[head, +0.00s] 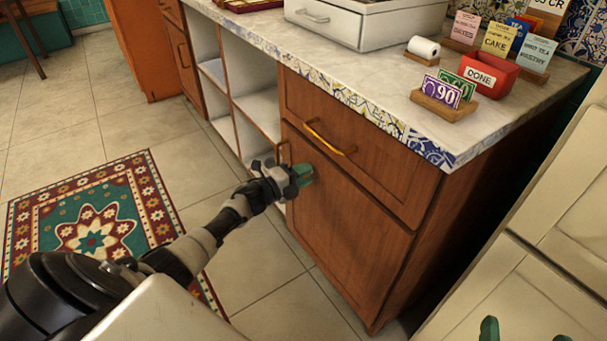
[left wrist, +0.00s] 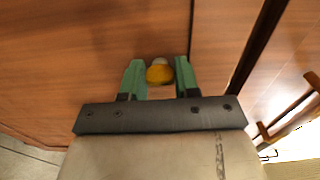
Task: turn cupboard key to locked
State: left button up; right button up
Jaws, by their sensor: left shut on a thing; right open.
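The cupboard door (head: 345,220) is brown wood and looks closed, below a drawer (head: 350,145) with a brass handle. My left gripper (head: 303,174) is at the upper left part of the door. In the left wrist view its green fingers are around a small yellow key (left wrist: 160,72), with a pale piece just behind it against the wood. The left gripper is shut on the key. In the head view the key is hidden by the gripper, and its turn angle is unclear. My right gripper (head: 525,334) shows only its green fingertips at the bottom edge, spread apart and empty.
Open shelves (head: 258,108) lie left of the door. A patterned rug (head: 95,220) lies on the tiled floor. Cream cabinets (head: 545,240) stand at right.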

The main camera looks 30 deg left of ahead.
pick_arm(q)
jog(key=o, duration=0.9)
jog(key=p+v, duration=0.2)
jog(key=v, duration=0.8)
jog(key=shift+s+a, duration=0.15)
jog(key=shift+s, duration=0.25)
pick_arm(e)
jog(key=s+d+f+g+h, duration=0.2)
jog(key=s+f+g, duration=0.2)
jog(key=f+g, duration=0.2)
jog(key=shift+d+f+g, duration=0.2)
jog(key=shift+f+g, duration=0.1)
